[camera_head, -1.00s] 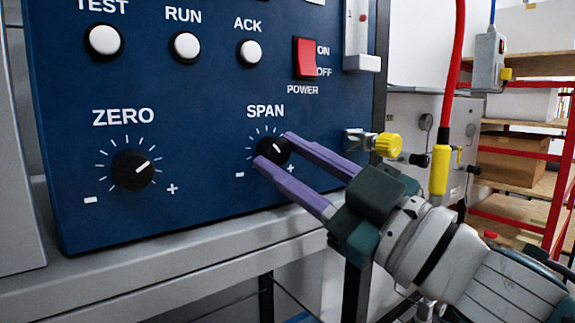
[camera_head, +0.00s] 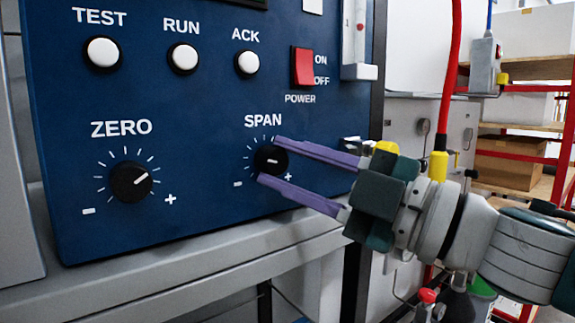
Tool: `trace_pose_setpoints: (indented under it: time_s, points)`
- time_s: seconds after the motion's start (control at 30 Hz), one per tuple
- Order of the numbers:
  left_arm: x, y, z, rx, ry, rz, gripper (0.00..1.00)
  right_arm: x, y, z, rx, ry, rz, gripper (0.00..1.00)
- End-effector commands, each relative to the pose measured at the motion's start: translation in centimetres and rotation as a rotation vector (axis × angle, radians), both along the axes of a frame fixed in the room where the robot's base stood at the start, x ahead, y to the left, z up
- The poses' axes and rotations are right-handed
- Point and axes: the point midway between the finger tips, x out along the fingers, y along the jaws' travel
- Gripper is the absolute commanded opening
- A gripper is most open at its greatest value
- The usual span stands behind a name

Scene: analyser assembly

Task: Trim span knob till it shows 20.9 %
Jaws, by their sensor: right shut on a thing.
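The span knob (camera_head: 269,160) is a black dial with a white pointer line, low on the right of the blue panel. Its pointer lies about level. My right gripper (camera_head: 268,159) comes in from the right, with one purple finger at the knob's upper edge and the other at its lower edge, shut on it. White tick marks surround the knob, with minus and plus signs below. A dark strip at the top edge of the panel may be a display (camera_head: 240,3), but no reading shows. My left gripper is not in view.
The zero knob (camera_head: 131,182) is to the left on the same panel (camera_head: 205,225). Several white buttons and a red power switch (camera_head: 303,68) are above. A yellow knob (camera_head: 385,148) and red hose (camera_head: 450,80) are near my right wrist. A grey ledge (camera_head: 190,265) runs below.

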Motion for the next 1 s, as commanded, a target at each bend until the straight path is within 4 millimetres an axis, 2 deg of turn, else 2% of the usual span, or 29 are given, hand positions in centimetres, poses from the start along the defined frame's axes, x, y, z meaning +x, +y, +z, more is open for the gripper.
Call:
trace_pose_setpoints:
  time_s: [0.3,0.33,0.6,0.87,1.0]
  points:
    - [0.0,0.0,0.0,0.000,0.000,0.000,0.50,0.0,0.0,-0.1,-0.002,0.001,-0.002,0.00]
    - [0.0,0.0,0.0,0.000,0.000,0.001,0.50,0.0,0.0,-0.1,-0.002,0.001,-0.002,0.40]
    - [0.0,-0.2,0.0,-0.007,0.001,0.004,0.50,0.0,0.0,0.0,0.000,0.000,-0.001,0.69]
    - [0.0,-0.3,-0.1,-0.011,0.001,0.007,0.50,-0.1,-0.1,-0.1,0.000,0.000,-0.001,0.69]
    - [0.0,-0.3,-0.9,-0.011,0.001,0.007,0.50,-0.8,-1.4,-0.7,-0.003,-0.001,-0.003,0.69]
